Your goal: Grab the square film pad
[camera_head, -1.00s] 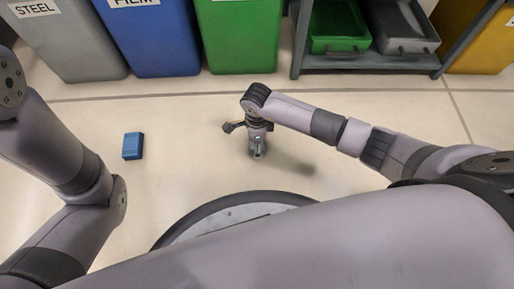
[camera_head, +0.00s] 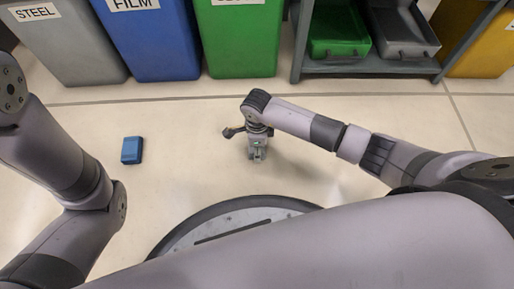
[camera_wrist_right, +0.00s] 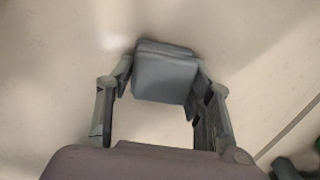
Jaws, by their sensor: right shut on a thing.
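My right gripper (camera_head: 257,154) points down over the floor near the middle of the head view. In the right wrist view, its two fingers (camera_wrist_right: 163,80) are shut on a squarish grey-blue pad (camera_wrist_right: 165,78), one finger at each side. In the head view the held pad is too small and covered to make out clearly. A separate blue block (camera_head: 131,150) lies on the floor to the left, apart from my right gripper. My left arm shows at the left, but its gripper is out of view.
A grey bin marked STEEL (camera_head: 65,50), a blue bin marked FILM (camera_head: 155,45) and a green bin (camera_head: 240,40) stand along the back. A dark rack (camera_head: 365,66) with green and grey trays is right of them. The floor between is clear.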

